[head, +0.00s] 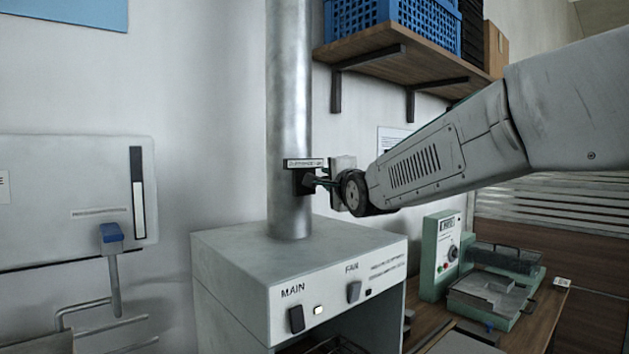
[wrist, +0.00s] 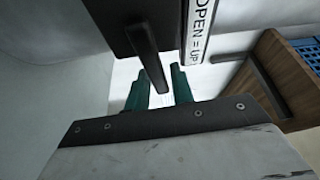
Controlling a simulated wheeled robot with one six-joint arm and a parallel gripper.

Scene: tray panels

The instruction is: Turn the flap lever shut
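The flap lever (wrist: 150,55) is a dark bar on a dark mount, seen close up in the wrist view. Its free end lies between my gripper's two teal fingers (wrist: 160,84) in the picture. A gap shows between the fingers, so my gripper is open; whether either finger touches the lever I cannot tell. A white label (wrist: 199,25) beside the mount reads "OPEN = UP". In the head view the dark lever mount (head: 306,182) sits on the metal duct (head: 290,90). My gripper (head: 322,183) reaches it from the right; the lever itself is hard to make out there.
The duct rises from a white cabinet (head: 235,265) with MAIN and FAN switches. A wooden shelf (head: 400,45) with a blue crate (head: 415,22) hangs above my arm. A green machine (head: 440,255) stands below it on a bench. A wall panel with a blue-handled lever (head: 112,238) is at left.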

